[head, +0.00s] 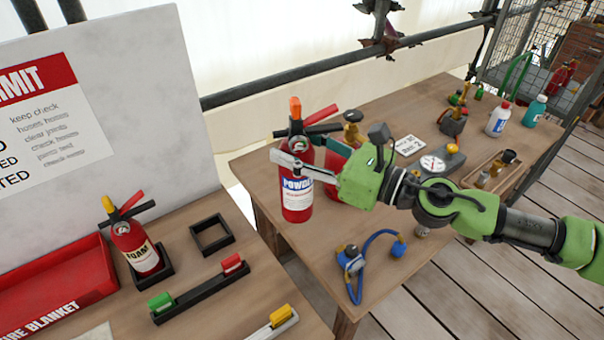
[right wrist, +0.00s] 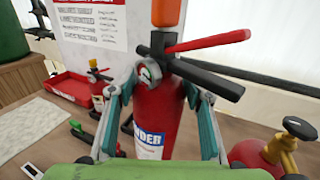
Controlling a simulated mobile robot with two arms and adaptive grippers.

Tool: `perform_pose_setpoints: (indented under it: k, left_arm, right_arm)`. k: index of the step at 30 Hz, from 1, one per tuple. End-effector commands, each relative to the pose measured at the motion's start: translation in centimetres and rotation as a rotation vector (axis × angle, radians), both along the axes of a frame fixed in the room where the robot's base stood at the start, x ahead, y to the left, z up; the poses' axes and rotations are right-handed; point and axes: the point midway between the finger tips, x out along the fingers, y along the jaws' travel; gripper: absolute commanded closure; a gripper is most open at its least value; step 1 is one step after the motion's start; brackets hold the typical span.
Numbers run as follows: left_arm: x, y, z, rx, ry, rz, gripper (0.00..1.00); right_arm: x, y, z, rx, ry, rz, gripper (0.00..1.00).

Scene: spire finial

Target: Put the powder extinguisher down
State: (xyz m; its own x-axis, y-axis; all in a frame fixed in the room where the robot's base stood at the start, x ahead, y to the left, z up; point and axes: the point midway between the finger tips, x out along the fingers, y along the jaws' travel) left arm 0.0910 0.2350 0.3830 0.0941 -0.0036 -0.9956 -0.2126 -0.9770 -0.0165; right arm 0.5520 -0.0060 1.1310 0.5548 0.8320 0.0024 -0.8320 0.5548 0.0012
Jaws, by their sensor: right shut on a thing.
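The powder extinguisher (head: 297,195) is red with a white label, black and red levers and an orange top. My right gripper (head: 292,160) is shut on it just below the valve and holds it upright, in front of the right table's left end. It also fills the middle of the right wrist view (right wrist: 160,118), between the fingers. An empty square black frame (head: 212,235) lies on the left table. The foam extinguisher (head: 136,248) stands in a similar black holder to its left. My left gripper is not in view.
A red fire blanket tray (head: 60,285) and a black rack with green and red clips (head: 200,290) are on the left table. A white board (head: 110,90) stands behind. The right table (head: 290,215) carries gauges, bottles and a blue hose fitting (head: 355,262).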

Motion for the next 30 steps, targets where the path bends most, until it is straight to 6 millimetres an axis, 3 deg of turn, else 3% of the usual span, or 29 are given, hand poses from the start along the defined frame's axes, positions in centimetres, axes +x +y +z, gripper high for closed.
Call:
perform_pose_setpoints:
  k: [10,15,21,26,30]
  left_arm:
    - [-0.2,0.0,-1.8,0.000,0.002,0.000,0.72]
    - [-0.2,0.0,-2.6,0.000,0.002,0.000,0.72]
    - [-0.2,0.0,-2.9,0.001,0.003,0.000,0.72]
    - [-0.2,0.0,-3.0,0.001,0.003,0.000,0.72]
    - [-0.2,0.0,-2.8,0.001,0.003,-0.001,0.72]
  right_arm:
    - [7.2,0.4,-2.9,0.008,-0.004,-0.004,1.00]
    - [9.4,0.5,-5.9,0.008,-0.002,-0.003,1.00]
    - [11.0,0.5,-7.5,0.006,-0.006,-0.002,1.00]
    - [11.5,0.6,-8.2,0.006,-0.005,-0.001,1.00]
    - [11.8,0.6,-9.8,0.007,0.000,-0.001,1.00]
